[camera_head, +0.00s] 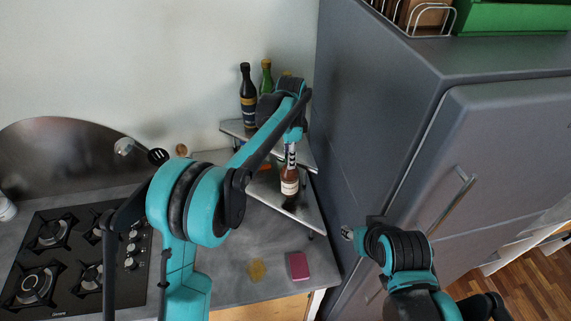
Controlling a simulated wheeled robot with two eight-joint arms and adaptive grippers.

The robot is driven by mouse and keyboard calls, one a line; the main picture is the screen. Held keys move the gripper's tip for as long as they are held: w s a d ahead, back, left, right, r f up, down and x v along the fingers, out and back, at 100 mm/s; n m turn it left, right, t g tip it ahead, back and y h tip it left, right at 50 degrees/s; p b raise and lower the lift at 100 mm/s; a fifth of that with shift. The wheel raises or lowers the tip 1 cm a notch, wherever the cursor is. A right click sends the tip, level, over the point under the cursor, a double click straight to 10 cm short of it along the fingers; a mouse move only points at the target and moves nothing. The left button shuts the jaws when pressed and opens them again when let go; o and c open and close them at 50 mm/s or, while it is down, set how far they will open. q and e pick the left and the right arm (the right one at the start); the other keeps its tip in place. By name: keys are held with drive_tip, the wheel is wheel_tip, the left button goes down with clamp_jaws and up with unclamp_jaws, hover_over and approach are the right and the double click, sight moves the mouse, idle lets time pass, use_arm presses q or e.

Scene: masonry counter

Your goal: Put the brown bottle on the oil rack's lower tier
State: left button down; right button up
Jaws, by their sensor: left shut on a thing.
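The brown bottle (289,182), with a pale label, hangs upright beneath my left gripper (291,154), which is shut on its neck. The oil rack is a two-tier corner shelf in the back corner, beside the fridge. The bottle is in front of or over the rack's lower tier (305,214); whether its base touches the tier cannot be told. My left arm covers part of the upper tier (233,128) and the middle of the rack. My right gripper (349,233) is low beside the fridge, seen small and end-on, so its jaws are unclear.
A dark bottle (248,98) and a green bottle (266,77) stand on the upper tier. A black gas hob (75,262) is at left. A pink sponge (299,266) and a yellowish patch (256,270) lie on the front counter. The grey fridge (378,110) bounds the right.

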sight(285, 166)
use_arm(q)
drive_tip(key=shift+w+a+f, duration=0.45)
drive_tip(key=shift+w+a, duration=0.2)
drive_tip(key=shift+a, duration=0.05)
drive_tip(key=shift+f, duration=0.3)
wheel_tip(285, 166, down, 3)
drive_tip(key=shift+f+p, duration=0.1)
drive_tip(key=shift+p, duration=0.3)
drive_tip(key=shift+f, duration=0.2)
drive_tip(key=shift+f, duration=0.15)
drive_tip(key=c, duration=1.3)
unclamp_jaws()
drive_tip(key=shift+o, duration=0.2)
